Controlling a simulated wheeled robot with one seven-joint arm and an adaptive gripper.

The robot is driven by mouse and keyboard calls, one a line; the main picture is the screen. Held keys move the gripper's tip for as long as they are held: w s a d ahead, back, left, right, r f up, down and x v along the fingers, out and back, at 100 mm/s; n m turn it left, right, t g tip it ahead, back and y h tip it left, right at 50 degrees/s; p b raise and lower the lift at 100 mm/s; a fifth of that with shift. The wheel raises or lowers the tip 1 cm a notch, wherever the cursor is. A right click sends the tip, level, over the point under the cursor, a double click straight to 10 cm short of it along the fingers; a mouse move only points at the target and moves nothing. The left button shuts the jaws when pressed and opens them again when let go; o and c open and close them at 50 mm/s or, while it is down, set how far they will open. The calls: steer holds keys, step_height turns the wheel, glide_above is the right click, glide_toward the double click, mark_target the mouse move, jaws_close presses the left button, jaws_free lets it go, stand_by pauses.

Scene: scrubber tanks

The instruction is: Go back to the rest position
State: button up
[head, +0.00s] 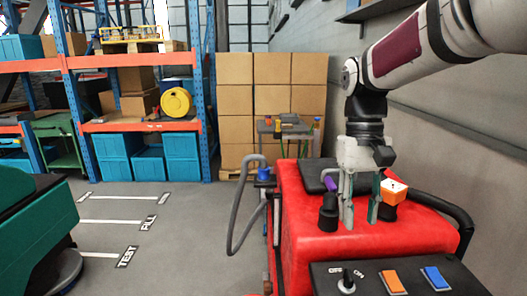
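My gripper (361,217) points straight down above the red scrubber machine (310,241). Its two grey fingers are apart, with only red surface visible between them. A black knob-like fitting (328,214) stands just left of the left finger. An orange cube-shaped piece with a white top (393,191) sits just right of the right finger, over a black fitting. I cannot tell whether either finger touches these.
A black panel (400,285) with a switch and orange and blue buttons is in front. A grey hose (235,220) loops at the machine's left. Cartons (290,85), a small table (288,133) and shelving stand behind. A teal machine (35,235) is at left; marked floor between is clear.

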steer(key=s+r+t, duration=0.1)
steer(key=s+t, duration=0.6)
steer(key=s, duration=0.9)
steer(key=shift+s+t, duration=0.2)
steer(key=shift+t, duration=0.2)
